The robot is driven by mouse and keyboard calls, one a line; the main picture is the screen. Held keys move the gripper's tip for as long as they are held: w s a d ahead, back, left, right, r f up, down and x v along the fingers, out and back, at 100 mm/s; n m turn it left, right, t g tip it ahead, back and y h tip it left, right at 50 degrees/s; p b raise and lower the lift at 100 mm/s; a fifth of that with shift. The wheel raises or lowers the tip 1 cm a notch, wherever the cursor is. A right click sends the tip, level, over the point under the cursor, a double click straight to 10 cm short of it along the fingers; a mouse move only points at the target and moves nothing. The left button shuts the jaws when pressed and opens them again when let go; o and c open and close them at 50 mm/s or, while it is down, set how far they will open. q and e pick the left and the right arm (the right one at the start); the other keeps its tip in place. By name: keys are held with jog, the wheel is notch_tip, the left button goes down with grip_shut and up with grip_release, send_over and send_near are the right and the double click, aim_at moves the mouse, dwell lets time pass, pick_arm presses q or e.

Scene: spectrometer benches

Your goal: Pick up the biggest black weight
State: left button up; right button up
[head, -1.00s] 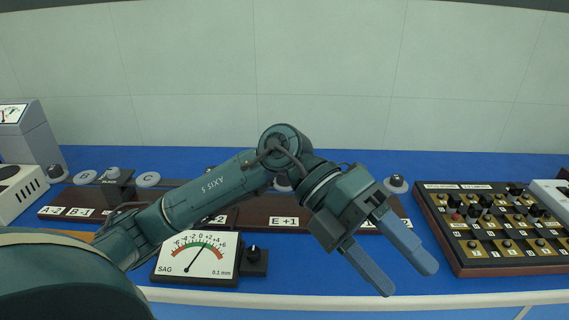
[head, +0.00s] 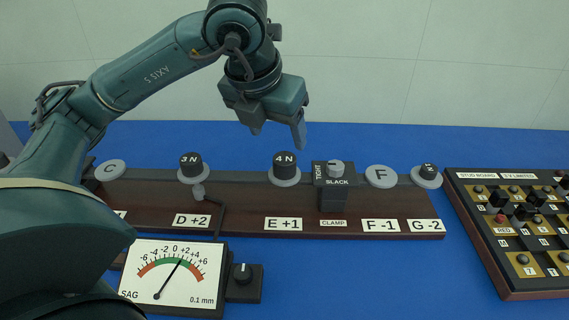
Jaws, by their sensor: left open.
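Three black weights stand on round grey pads along a dark wooden beam (head: 260,222). The weight marked 4 N (head: 285,167) is on the pad above the E +1 label and looks about the largest. The weight marked 3 N (head: 191,166) is above D +2. A smaller black weight (head: 429,172) is above G -2; its mark is too small to read. My left gripper (head: 278,134) is open and empty, fingers pointing down, above the 4 N weight in the picture. It does not touch the weight. My right gripper is out of view.
A grey clamp (head: 334,185) marked TIGHT and SLACK stands right of the 4 N weight. Pads C (head: 109,170) and F (head: 381,176) are bare. A SAG dial (head: 172,272) is in front. A stud board (head: 520,225) is at right. Blue bench (head: 390,275) is free in front.

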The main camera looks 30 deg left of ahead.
aim_at(285, 158)
pick_arm(q)
jog(key=x, duration=0.3)
jog(key=shift+s+x, duration=0.1)
jog(key=shift+x, duration=1.25)
jog(key=shift+s+x, duration=0.15)
jog(key=shift+x, duration=1.2)
jog(key=shift+d+f, duration=0.1)
jog(key=shift+c, duration=0.6)
jog(key=c, duration=1.2)
jog(key=shift+c, duration=0.2)
